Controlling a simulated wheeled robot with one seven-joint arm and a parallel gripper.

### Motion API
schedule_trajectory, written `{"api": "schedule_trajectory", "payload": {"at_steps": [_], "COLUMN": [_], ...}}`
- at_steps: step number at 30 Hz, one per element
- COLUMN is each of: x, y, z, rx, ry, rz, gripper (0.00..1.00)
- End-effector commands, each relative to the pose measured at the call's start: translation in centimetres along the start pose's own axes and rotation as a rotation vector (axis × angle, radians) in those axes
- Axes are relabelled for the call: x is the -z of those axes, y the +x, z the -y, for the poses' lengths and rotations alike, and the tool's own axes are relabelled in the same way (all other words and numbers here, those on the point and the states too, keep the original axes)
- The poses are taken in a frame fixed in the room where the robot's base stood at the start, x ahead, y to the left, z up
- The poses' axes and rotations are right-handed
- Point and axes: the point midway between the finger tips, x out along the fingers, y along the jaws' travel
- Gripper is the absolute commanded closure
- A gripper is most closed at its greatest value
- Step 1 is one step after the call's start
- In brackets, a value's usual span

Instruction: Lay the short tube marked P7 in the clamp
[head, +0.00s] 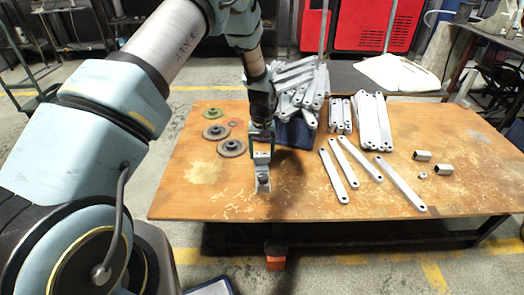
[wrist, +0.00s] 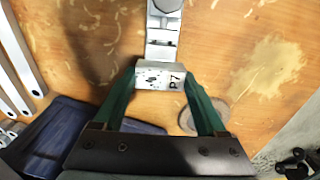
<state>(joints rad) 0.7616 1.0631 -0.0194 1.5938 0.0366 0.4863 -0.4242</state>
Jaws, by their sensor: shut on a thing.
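My gripper (head: 262,152) is over the front part of the wooden table. In the wrist view its two green fingers (wrist: 160,85) are shut on the sides of a short, pale metal tube marked P7 (wrist: 152,76). The label faces the wrist camera. The tube also shows in the head view (head: 262,158), below the wrist. A narrow grey metal clamp (head: 263,182) is near the table's front edge, just in front of the tube. In the wrist view the clamp (wrist: 162,35) appears directly beyond the tube; I cannot tell whether they touch.
A blue crate (head: 295,134) with a heap of metal brackets (head: 300,85) stands behind my gripper. Loose flat bars (head: 360,160) lie to the right, with two short tubes (head: 422,155) and a nut (head: 422,175). Round discs (head: 231,148) lie to the left.

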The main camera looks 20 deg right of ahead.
Motion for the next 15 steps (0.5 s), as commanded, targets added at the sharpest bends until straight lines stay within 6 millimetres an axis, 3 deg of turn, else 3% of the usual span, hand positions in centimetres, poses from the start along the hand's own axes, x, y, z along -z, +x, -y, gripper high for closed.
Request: {"api": "schedule_trajectory", "payload": {"at_steps": [15], "x": [0.1], "y": [3.6], "z": [0.0], "rx": [-0.001], "ry": [0.000], "rz": [-0.002], "gripper": [0.83]}}
